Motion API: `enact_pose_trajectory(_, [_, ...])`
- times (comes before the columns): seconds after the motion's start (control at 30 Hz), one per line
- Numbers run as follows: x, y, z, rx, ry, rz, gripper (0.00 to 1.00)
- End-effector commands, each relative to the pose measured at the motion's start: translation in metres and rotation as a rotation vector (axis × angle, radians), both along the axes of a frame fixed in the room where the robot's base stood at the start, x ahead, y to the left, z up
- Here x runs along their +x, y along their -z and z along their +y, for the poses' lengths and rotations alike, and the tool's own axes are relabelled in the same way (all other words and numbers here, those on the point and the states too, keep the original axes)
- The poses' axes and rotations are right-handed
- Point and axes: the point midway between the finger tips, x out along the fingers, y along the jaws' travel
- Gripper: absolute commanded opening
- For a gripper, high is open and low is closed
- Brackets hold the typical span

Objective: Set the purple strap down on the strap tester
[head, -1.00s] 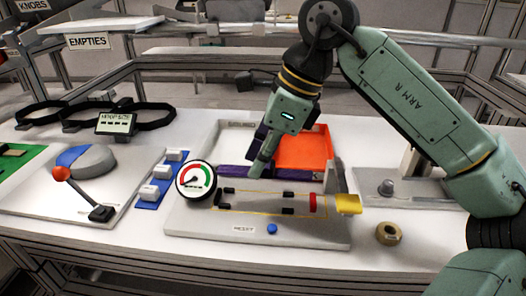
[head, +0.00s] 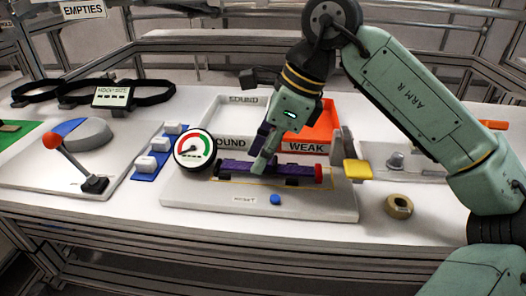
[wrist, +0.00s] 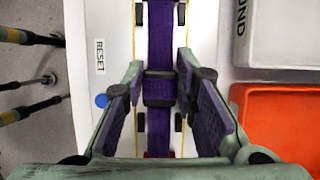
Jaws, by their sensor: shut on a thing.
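The purple strap (head: 236,167) is stretched left to right over the bed of the strap tester (head: 330,204), between the dial gauge (head: 193,149) and the red block (head: 318,174). My gripper (head: 263,164) is shut on the strap's dark middle piece. In the wrist view the purple strap (wrist: 160,40) runs between the yellow outline lines and black pegs, roughly parallel to them. My gripper's pads (wrist: 160,90) flank its dark middle piece. I cannot tell whether the strap touches the bed or hangs just above it.
The white SOUND tray (head: 237,101) and orange WEAK tray (head: 325,117) stand behind the tester. A yellow lever (head: 357,170) is at its right end, and a blue RESET button (head: 275,199) at its front. A tape roll (head: 399,206) lies to the right.

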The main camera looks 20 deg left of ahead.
Motion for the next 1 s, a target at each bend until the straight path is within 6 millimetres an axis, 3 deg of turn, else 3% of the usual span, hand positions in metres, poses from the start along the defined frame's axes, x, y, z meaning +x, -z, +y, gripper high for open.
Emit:
enact_pose_trajectory(0.63, [0.0, 0.012, 0.0, 0.0, 0.0, 0.0, 0.0])
enact_pose_trajectory(0.67, [0.0, 0.011, 0.0, 0.0, 0.0, 0.0, 0.26])
enact_pose_trajectory(1.0, [0.0, 0.011, 0.0, 0.0, 0.0, 0.0, 0.49])
